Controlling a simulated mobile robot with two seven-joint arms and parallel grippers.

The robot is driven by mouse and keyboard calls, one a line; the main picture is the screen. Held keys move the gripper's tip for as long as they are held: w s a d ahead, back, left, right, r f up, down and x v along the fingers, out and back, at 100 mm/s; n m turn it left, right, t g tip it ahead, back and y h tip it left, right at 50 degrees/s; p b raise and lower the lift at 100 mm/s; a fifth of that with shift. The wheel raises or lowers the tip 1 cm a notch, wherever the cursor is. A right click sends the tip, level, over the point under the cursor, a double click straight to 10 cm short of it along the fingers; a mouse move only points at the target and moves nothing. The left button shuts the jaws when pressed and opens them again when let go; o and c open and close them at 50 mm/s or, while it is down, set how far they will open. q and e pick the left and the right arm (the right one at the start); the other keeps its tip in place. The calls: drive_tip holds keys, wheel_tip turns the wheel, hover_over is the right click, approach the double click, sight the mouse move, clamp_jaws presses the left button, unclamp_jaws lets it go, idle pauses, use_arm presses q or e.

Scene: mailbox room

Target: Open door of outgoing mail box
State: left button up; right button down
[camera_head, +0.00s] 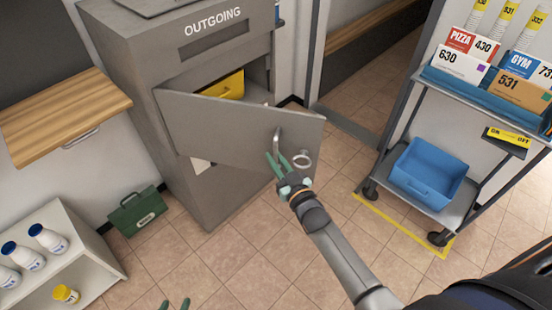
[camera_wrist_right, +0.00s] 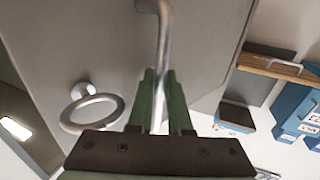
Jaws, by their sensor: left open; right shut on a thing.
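The grey outgoing mail box (camera_head: 175,50) stands at the back centre of the head view, marked OUTGOING. Its door (camera_head: 225,125) is swung partly open toward the right, and a yellow bin (camera_head: 222,86) shows inside. The door has a metal bar handle (camera_head: 277,136) and a metal ring (camera_head: 302,160) beside it. My right gripper (camera_head: 277,164) is shut on the handle; in the right wrist view the handle (camera_wrist_right: 163,45) runs down between the green fingers. My left gripper (camera_head: 175,304) is open and empty at the bottom edge, with only its fingertips showing.
A cart (camera_head: 450,205) with parcels and a blue bin (camera_head: 428,173) stands at the right. A green toolbox (camera_head: 136,211) sits on the floor left of the box, near a white shelf (camera_head: 95,255) with bottles. Tiled floor in front is clear.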

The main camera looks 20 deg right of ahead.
drive_tip(key=c, duration=0.8)
unclamp_jaws()
drive_tip(key=shift+a, duration=0.2)
drive_tip(key=shift+c, duration=0.2)
drive_tip(key=shift+d, duration=0.1)
drive_tip(key=shift+d+f, duration=0.1)
drive_tip(key=shift+d, duration=0.1)
drive_tip(key=shift+s, duration=0.1)
